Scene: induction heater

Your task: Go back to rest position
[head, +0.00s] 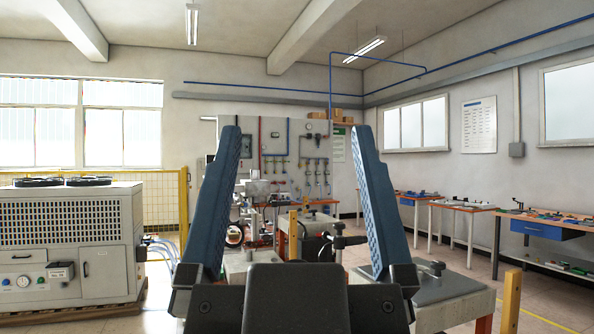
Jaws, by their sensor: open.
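My gripper (294,146) stands in the middle of the head view, with its two blue ribbed fingers pointing up. The fingers are wide apart and nothing is between them. Its dark body fills the bottom centre and hides part of the bench behind. Through the gap I see a workbench with metal equipment (258,188) and a small dark clamp-like fitting (339,240) on a post. I cannot tell from this view which of these is the induction heater.
A large grey chiller-like cabinet (65,240) stands at left, by a yellow mesh fence (158,212). A grey panel with gauges and pipes (290,150) is at the back. Work tables (460,204) line the right wall. Open floor (540,310) shows at lower right.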

